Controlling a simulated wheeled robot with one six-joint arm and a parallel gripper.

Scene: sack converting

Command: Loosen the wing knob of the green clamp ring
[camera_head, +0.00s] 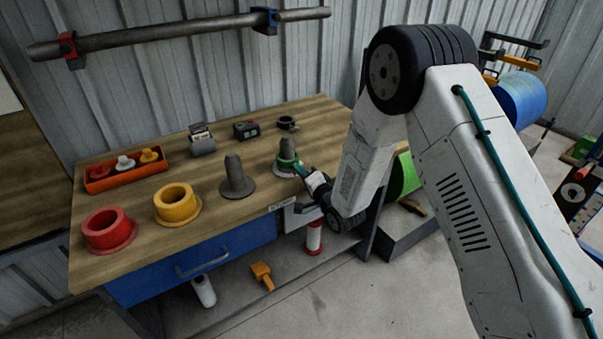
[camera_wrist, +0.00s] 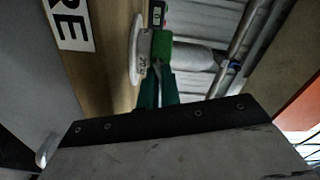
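The green clamp ring (camera_head: 283,162) sits around the lower part of a grey upright post (camera_head: 287,146) on the bench's right side. The ring also shows in the wrist view (camera_wrist: 162,46), beside the post (camera_wrist: 195,56) and a pale round flange (camera_wrist: 136,48). My gripper (camera_head: 298,167) reaches in from the right, its teal fingers at the ring's near side. In the wrist view, my gripper's fingertips (camera_wrist: 158,68) are close together right by the ring. The wing knob cannot be made out clearly; the fingertips may hide it. I cannot tell whether they hold it.
A second grey post (camera_head: 236,178), a yellow ring (camera_head: 177,203) and a red ring (camera_head: 109,231) stand left on the wooden bench (camera_head: 215,217). An orange tray (camera_head: 126,173) and small devices (camera_head: 246,130) lie behind. A blue drawer (camera_head: 195,262) is below.

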